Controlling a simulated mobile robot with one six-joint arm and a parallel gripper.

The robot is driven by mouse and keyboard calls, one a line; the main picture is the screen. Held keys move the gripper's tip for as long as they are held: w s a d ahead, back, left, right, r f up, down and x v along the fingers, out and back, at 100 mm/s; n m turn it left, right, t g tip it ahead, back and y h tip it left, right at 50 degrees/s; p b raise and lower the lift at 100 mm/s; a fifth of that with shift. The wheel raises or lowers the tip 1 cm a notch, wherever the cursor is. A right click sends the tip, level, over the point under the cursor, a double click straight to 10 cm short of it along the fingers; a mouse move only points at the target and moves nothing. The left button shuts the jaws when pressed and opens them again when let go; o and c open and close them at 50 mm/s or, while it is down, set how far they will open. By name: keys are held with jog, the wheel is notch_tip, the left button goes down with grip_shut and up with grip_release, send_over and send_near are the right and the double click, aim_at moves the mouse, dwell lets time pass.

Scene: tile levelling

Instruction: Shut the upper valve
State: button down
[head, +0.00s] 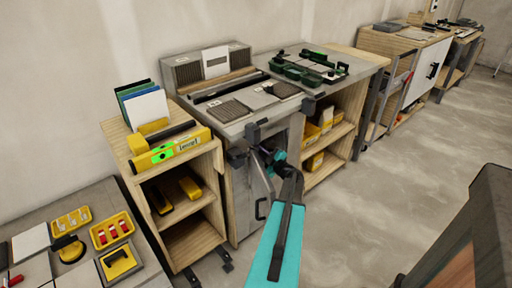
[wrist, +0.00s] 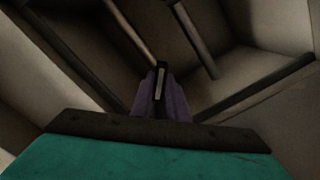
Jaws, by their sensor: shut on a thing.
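My gripper (wrist: 160,85) is shut on a narrow part (wrist: 160,84) with a pale strip, seen end-on between its dark purplish fingers. I cannot tell for sure whether this part is the handle of the upper valve. Dark pipe-like bars (wrist: 195,40) run close around it in the wrist view. In the head view, my teal arm reaches to the upper front of the grey cabinet (head: 240,190), and my own wrist hides the fingertips there. No valve shows clearly in the head view.
Pale walls (wrist: 255,30) close in around the gripper in the wrist view. A wooden shelf (head: 205,215) with a yellow level (head: 170,152) on top stands left of the cabinet. A shelf with yellow bins (head: 318,130) is to the right.

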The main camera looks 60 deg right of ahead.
jog(key=shift+d+m+p, duration=0.15)
jog(key=shift+m+p, duration=0.15)
jog(key=shift+m, duration=0.2)
jog(key=c, duration=1.7)
grip_release()
jog(key=shift+f, duration=0.1)
jog(key=shift+s+a, duration=0.3)
jog(key=shift+s, duration=0.2)
jog(key=b+v, duration=0.1)
jog(key=v, duration=1.1)
jog(key=shift+s+a, duration=0.15)
jog(key=shift+s, duration=0.2)
